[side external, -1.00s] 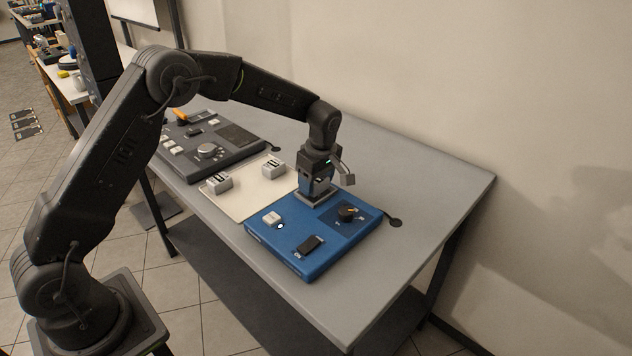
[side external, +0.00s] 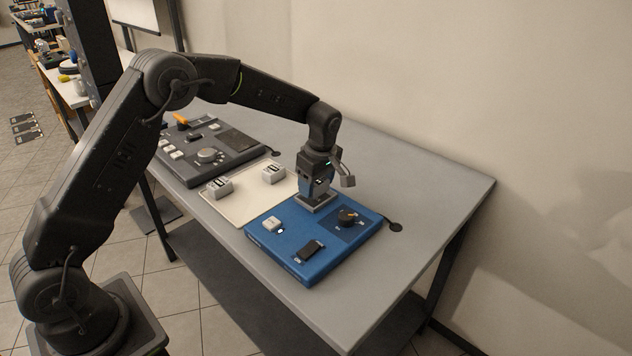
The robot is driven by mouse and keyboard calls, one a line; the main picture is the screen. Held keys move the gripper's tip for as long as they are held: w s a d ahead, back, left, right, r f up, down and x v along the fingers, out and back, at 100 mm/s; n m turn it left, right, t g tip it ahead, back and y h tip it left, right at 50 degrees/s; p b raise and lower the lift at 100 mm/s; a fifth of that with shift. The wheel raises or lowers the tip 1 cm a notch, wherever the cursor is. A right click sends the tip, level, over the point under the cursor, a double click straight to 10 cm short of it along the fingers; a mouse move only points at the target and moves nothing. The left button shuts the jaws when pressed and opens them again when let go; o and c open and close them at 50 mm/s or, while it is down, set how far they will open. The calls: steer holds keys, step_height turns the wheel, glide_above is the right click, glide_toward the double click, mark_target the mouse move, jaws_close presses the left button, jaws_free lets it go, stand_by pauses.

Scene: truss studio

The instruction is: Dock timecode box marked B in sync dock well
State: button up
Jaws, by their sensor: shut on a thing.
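My gripper (side external: 316,192) points down over the back left corner of the blue unit (side external: 276,250). It is shut on a timecode box, which is mostly hidden between and behind the fingers, so I cannot read its mark. A grey raised frame, the sync dock well (side external: 327,203), sits on the blue unit directly below the fingers. I cannot tell how deep the held box sits in the well. Two more pale boxes with dark tops, the left box (side external: 218,188) and the right box (side external: 273,174), stand on the cream mat (side external: 243,207).
The blue unit carries a black knob (side external: 347,216), a white button (side external: 271,224) and a black switch (side external: 310,250). A dark control console (side external: 228,163) lies behind the mat. The grey table (side external: 440,200) is clear at the right.

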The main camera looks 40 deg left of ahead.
mark_target(321, 183)
steer(key=shift+f, duration=0.85)
steer(key=o, duration=0.7)
steer(key=shift+c, duration=0.2)
steer(key=shift+d+r, duration=0.25)
steer(key=shift+r, duration=1.35)
steer(key=shift+d+r, duration=0.2)
steer(key=shift+r, duration=1.45)
steer(key=shift+d+r, duration=0.25)
steer(key=shift+r, duration=1.35)
steer(key=shift+d+r, duration=0.1)
steer(key=shift+r, duration=0.55)
